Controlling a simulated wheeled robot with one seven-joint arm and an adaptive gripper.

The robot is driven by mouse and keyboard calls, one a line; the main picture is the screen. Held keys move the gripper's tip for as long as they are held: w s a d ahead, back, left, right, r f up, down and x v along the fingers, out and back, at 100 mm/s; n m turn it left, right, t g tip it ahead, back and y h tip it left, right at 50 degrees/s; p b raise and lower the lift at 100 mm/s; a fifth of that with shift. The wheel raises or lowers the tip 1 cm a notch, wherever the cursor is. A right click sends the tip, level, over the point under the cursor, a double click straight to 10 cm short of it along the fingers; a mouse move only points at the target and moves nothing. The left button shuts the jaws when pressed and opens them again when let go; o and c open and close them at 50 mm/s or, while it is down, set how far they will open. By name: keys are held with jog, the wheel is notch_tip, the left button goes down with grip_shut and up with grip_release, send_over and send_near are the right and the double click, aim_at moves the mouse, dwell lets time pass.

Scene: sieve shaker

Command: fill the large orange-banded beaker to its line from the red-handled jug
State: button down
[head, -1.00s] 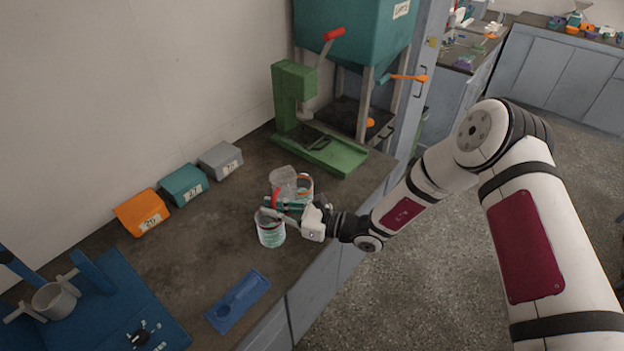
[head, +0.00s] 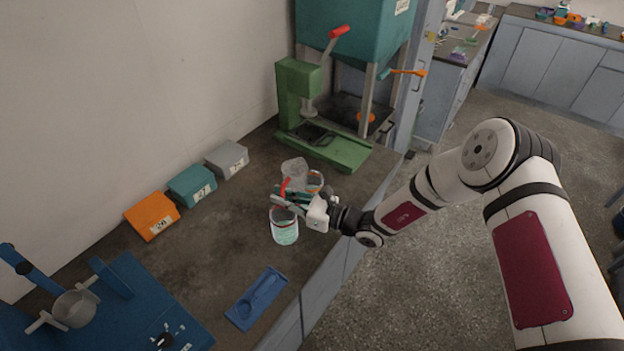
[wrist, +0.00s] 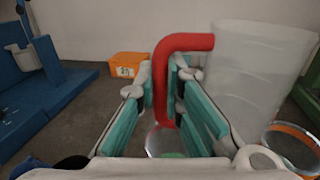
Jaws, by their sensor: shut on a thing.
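The translucent jug (head: 295,170) with a red handle (wrist: 185,45) is held by my gripper (head: 284,198). In the wrist view the teal-padded fingers (wrist: 165,100) are shut around the handle, and the jug body (wrist: 255,75) is right of them, roughly upright. A clear beaker with an orange band (wrist: 292,145) stands at the lower right of the wrist view; in the head view it is partly hidden behind the jug and gripper. Another clear beaker (head: 285,227), with greenish colour inside or on its wall, stands in front of the gripper; its band colour is unclear.
A green press (head: 325,145) with a red lever stands behind the jug. Orange (head: 152,216), teal (head: 192,186) and grey (head: 227,158) labelled boxes line the wall. A blue tray (head: 257,298) lies near the front edge. A blue machine (head: 110,315) is at lower left.

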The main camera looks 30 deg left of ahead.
aim_at(298, 166)
jog(key=shift+w+a+r+m+b, duration=0.1)
jog(key=shift+w+r+m+b, duration=0.1)
jog(key=shift+w+m+b, duration=0.6)
jog(key=shift+w+a+r+m+b, duration=0.1)
jog(key=shift+w+r+m+b, duration=0.1)
jog(key=shift+w+m+b, duration=0.6)
jog(key=w+m+b, duration=0.2)
jog(key=b, duration=0.1)
jog(key=w+m+b, duration=0.1)
jog(key=shift+a+r+m, duration=0.15)
jog(key=shift+r+m, duration=0.1)
jog(key=shift+m, duration=0.15)
jog(key=shift+w+a+r+m+b, duration=0.15)
jog(key=shift+w+m+b, duration=0.5)
jog(key=shift+m+b, duration=0.55)
jog(key=shift+s+r, duration=0.1)
jog(key=shift+w+m+b, duration=0.3)
jog(key=shift+m+b, duration=0.2)
jog(key=shift+b, duration=0.05)
jog(key=shift+w+r+m+b, duration=0.5)
jog(key=shift+r+m, duration=0.15)
jog(key=shift+m, duration=0.15)
dwell(2.9)
